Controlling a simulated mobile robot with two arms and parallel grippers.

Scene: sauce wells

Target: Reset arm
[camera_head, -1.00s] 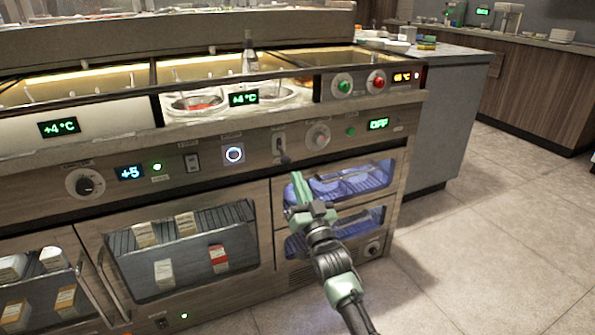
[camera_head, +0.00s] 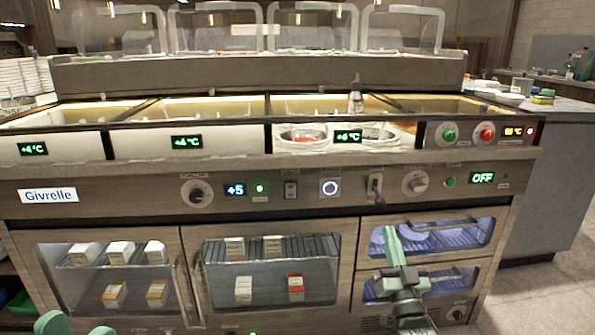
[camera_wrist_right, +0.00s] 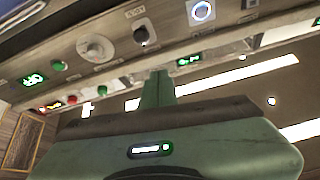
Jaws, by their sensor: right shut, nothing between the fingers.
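My right gripper (camera_head: 391,230) is in the lower right of the head view. Its green fingers are together with nothing between them. They point up in front of the upper blue-lit drawer (camera_head: 465,236), below the lever (camera_head: 376,188) on the control panel; I cannot tell if they touch anything. In the right wrist view the shut fingers (camera_wrist_right: 158,78) point up toward the panel, with the lever (camera_wrist_right: 142,34) just above. Green rounded parts of mine show at the bottom left of the head view; my left gripper's fingers do not show.
The counter front (camera_head: 130,185) carries knobs, switches, a ring-lit button (camera_head: 329,187) and an OFF display (camera_head: 482,178). Sauce bowls (camera_head: 303,134) and a bottle (camera_head: 355,96) stand in the wells above. Glass doors with handles are below. Open floor (camera_head: 545,295) lies to the right.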

